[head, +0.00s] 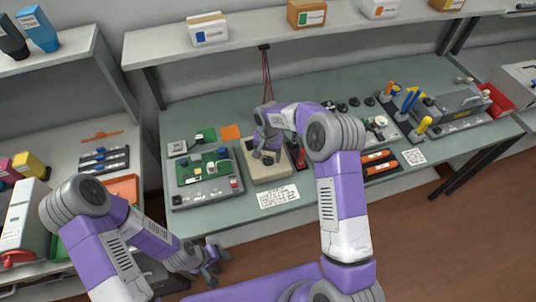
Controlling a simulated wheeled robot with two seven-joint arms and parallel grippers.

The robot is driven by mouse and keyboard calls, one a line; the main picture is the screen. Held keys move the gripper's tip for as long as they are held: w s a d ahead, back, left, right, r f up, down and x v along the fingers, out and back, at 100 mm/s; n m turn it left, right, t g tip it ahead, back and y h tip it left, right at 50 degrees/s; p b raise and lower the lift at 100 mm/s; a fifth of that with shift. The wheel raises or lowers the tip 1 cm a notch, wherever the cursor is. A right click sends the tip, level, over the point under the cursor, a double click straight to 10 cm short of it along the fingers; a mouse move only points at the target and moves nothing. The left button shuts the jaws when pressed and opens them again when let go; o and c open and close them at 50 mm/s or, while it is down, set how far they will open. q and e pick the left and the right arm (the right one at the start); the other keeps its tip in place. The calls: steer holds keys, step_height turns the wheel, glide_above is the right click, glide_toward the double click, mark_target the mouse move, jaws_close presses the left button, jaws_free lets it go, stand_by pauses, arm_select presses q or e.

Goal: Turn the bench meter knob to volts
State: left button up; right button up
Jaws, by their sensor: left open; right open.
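A beige box-like device (262,173), which looks like the bench meter, sits on the green bench top left of its middle. My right gripper (265,158) is over the top of this device, pointing down, and its fingers are open. The gripper and wrist cover most of the device's upper face, so the knob and its markings are hidden. I cannot tell whether the fingers touch the knob. My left gripper (211,268) is open and empty, low in front of the bench's front edge.
A grey tray with a green circuit board (203,170) stands just left of the device. A white note (279,195) lies in front. Red-black leads (267,75) hang behind. Orange-marked black trays (378,160) and a tool holder (402,108) stand to the right.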

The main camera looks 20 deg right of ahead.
steer(key=shift+f, duration=0.2)
steer(key=c, duration=1.1)
steer(key=shift+o, duration=0.2)
